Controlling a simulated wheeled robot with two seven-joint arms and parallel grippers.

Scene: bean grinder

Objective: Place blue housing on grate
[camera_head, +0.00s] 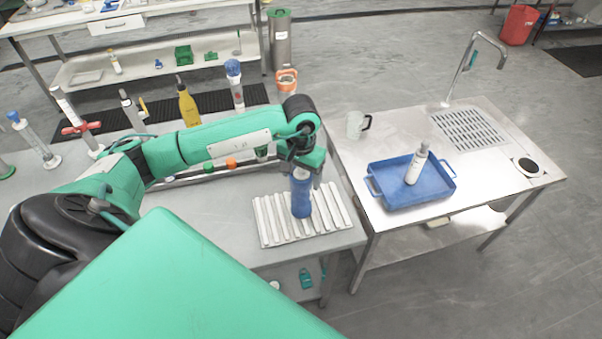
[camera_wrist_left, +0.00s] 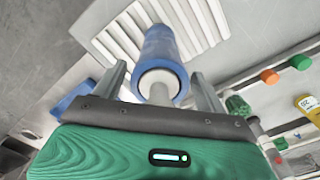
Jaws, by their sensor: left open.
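The blue housing (camera_head: 301,194) is a blue cylinder that stands upright on the white slatted grate (camera_head: 333,214) near the front right corner of the left table. My left gripper (camera_head: 304,168) is above the housing's top. In the left wrist view the housing (camera_wrist_left: 158,48) shows its pale round end between the two open fingers of the left gripper (camera_wrist_left: 160,88), with a gap on each side. The grate (camera_wrist_left: 122,38) lies behind it there. My right gripper is in neither view.
A blue tray (camera_head: 386,199) with a white bottle (camera_head: 416,164) sits on the sink table to the right. A clear mug (camera_head: 355,124) stands near it. Several bottles and cylinders line the left table's back edge. A gap separates the two tables.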

